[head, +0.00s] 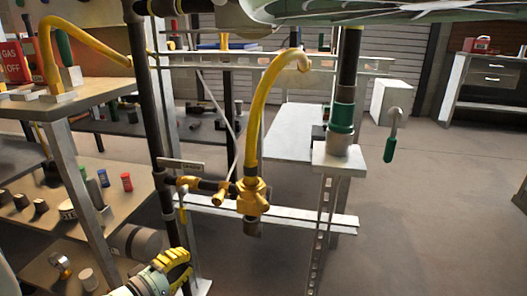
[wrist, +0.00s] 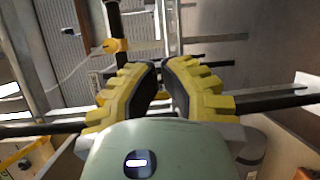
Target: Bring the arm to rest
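My gripper (head: 178,268) is at the bottom of the head view, left of the middle, with yellow ribbed fingers. In the wrist view the two fingers (wrist: 160,68) lean together, with their dark pads facing and the tips close to each other. I see nothing held between them. The gripper is low, to the lower left of the brass valve (head: 252,197) and apart from it. Most of my arm is out of view.
A yellow hose (head: 262,100) runs up from the valve beside a metal frame. A dark upright pipe (head: 160,130) stands close to the gripper. Shelves with loose parts (head: 60,215) are at the left. The floor (head: 420,220) at the right is clear.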

